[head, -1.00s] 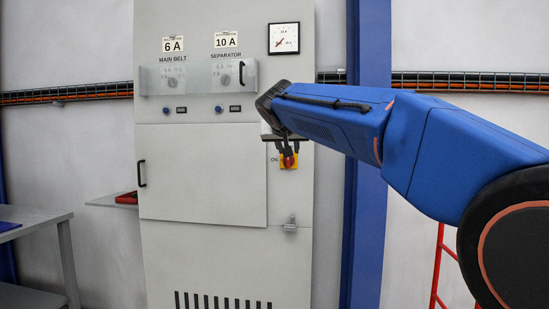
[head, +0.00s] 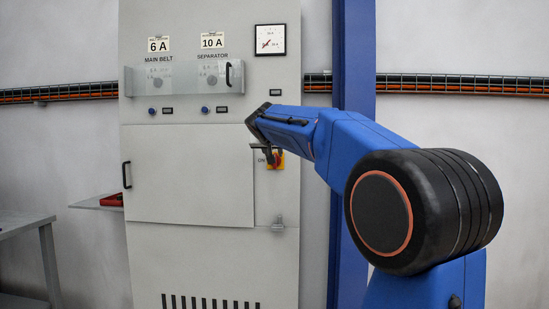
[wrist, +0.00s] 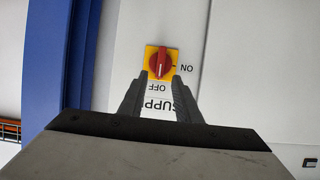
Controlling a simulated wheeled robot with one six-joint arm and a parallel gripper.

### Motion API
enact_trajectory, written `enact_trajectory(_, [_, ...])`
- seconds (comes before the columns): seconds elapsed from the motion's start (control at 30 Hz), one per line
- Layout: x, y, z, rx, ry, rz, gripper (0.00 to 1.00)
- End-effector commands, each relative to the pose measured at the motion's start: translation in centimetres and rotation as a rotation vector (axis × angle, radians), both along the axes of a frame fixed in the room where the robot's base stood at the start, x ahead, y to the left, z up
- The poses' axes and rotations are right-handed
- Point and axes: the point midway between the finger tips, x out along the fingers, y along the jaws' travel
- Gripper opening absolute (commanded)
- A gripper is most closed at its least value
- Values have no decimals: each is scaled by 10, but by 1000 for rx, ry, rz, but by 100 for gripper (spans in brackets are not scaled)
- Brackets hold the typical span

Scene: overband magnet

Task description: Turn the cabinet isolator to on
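The cabinet isolator is a red knob on a yellow plate (wrist: 160,63), set in the light grey cabinet (head: 190,180). In the wrist view its grip bar stands upright in the picture, in line with the OFF label below; the ON label is to the right. The labels appear upside down there. In the head view the isolator (head: 279,163) is partly hidden behind my gripper (head: 270,156). In the wrist view my gripper (wrist: 160,80) is open and empty, its two fingertips just below the knob, one towards each side. I cannot tell whether they touch the plate.
A clear cover (head: 185,78) with a black handle spans the two dials above. A black door handle (head: 126,175) and a metal latch (head: 278,224) stick out of the cabinet. A blue column (head: 351,200) stands right of it. A shelf with a red item (head: 112,200) is at left.

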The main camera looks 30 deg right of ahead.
Motion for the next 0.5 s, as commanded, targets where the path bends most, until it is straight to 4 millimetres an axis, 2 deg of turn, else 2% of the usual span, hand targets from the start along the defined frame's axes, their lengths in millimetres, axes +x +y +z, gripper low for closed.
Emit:
enact_trajectory(0.2, [27,-18,-14,0,1,-1,30])
enact_trajectory(0.5, [41,-28,-20,0,0,-1,30])
